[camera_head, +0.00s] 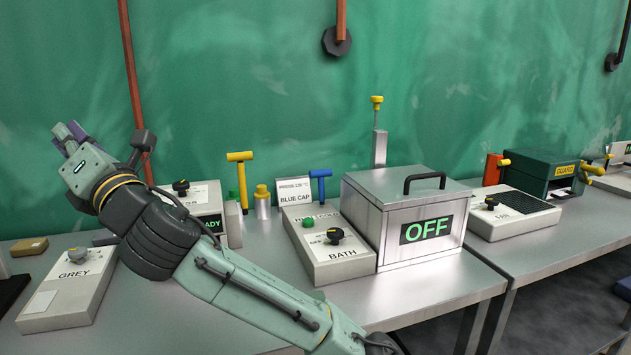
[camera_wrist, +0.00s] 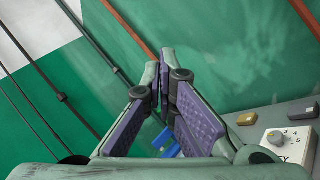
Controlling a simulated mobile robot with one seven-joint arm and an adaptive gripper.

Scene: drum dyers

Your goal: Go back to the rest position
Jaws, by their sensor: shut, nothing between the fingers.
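My gripper (camera_head: 68,133) is at the left of the head view, raised above the bench and pointing up and left towards the green wall. In the wrist view its purple-padded fingers (camera_wrist: 164,62) lean together at their far ends, with nothing between the tips. It touches nothing that I can see. My arm crosses in front of the left bench and hides part of it.
The grey-labelled box (camera_head: 72,288) stands below my gripper. The BATH control box (camera_head: 330,248) and the steel tank marked OFF (camera_head: 409,275) stand to the right. A brown block (camera_head: 29,246) lies at left. The air around my gripper looks clear.

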